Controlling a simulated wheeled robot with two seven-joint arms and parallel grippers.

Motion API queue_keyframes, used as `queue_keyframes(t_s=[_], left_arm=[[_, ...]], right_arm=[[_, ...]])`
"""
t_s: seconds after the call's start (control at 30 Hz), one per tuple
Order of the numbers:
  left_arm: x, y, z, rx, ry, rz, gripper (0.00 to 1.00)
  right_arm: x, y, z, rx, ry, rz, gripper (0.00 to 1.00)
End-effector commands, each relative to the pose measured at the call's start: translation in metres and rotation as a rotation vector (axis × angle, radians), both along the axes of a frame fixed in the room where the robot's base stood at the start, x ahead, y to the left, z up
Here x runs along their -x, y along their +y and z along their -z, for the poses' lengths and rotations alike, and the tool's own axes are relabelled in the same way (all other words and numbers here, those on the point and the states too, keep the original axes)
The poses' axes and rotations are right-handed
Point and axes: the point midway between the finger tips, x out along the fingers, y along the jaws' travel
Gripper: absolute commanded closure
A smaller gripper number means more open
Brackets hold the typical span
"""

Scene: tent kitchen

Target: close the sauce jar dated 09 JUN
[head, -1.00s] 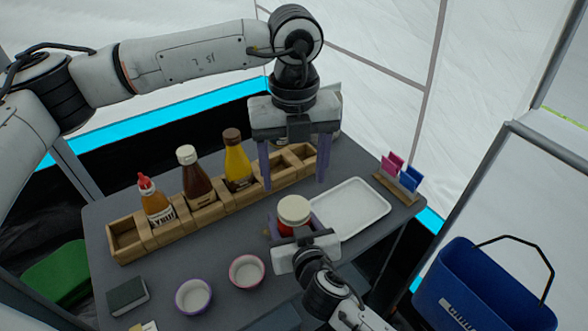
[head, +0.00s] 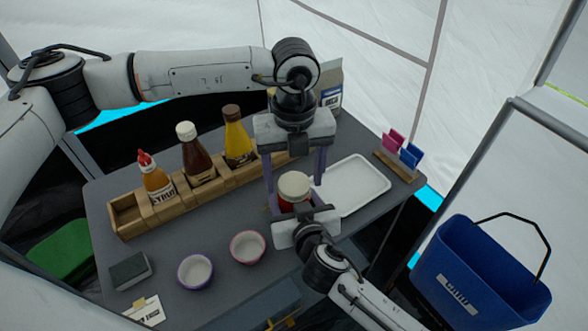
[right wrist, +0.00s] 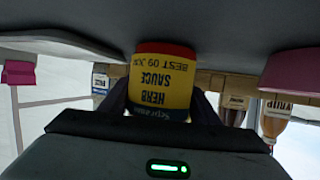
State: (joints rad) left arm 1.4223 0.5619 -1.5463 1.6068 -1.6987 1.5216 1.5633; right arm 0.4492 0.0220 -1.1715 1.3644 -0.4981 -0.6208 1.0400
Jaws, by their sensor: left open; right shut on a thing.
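The sauce jar (head: 290,203) has a red body and a cream lid (head: 294,185) on top; how tight the lid sits I cannot tell. In the right wrist view the jar (right wrist: 162,85) appears upside down, its yellow label reading "HERB SAUCE" and "BEST 09 JUN". My right gripper (right wrist: 160,104) is shut on the jar's body from the near side, with the jar upright at about table level. My left gripper (head: 294,187) is open and points down, its two fingers on either side of the lid. Whether they touch the lid is unclear.
A wooden rack (head: 127,218) holds syrup, brown and yellow bottles behind the jar. A white tray (head: 355,187) lies to its right. Two small bowls (head: 248,247) (head: 195,271) stand to the left.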

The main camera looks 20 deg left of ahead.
Motion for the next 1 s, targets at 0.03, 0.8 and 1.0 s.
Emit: queue_keyframes(t_s=[0.03, 0.8, 1.0], left_arm=[[0.0000, -0.0001, 0.0001, 0.000, 0.000, 0.000, 0.34], [0.0006, -0.0003, 0.0007, 0.002, 0.003, 0.411, 0.77], [0.0001, -0.0003, 0.0004, 0.001, 0.002, 0.744, 0.77]], right_arm=[[0.0003, -0.0003, 0.0009, 0.000, 0.002, 0.000, 1.00], [0.0001, -0.0004, 0.0010, 0.000, 0.003, 0.001, 1.00], [0.0001, -0.0004, 0.0010, 0.000, 0.002, 0.002, 1.00]])
